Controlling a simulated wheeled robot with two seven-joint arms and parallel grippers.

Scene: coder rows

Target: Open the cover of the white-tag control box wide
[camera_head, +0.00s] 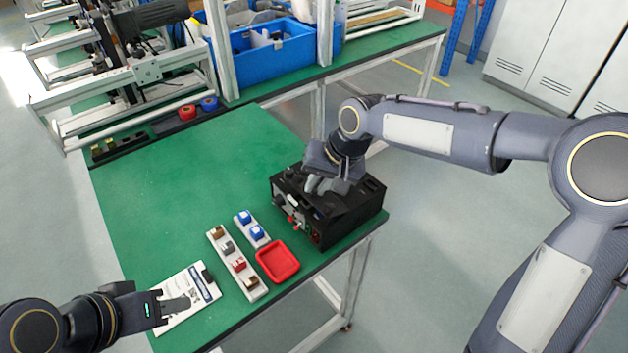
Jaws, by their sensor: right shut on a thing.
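The black control box (345,222) stands near the right front corner of the green table. A small white patch (292,200) shows on its left front part; I cannot read it as a tag. My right gripper (322,187) reaches down onto the box from above and is shut on its cover (345,203). The gripper and wrist hide part of the cover, so how far it is raised is hard to tell. My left gripper (180,308) hovers over or beside a white sheet at the table's front left, away from the box; its finger gap is unclear.
A red tray (278,262) and white strips with coloured blocks (238,264) and blue buttons (252,228) lie left of the box. The printed sheet (190,290) lies further left. The table's (180,190) middle is clear. Blue bins (268,60) stand behind.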

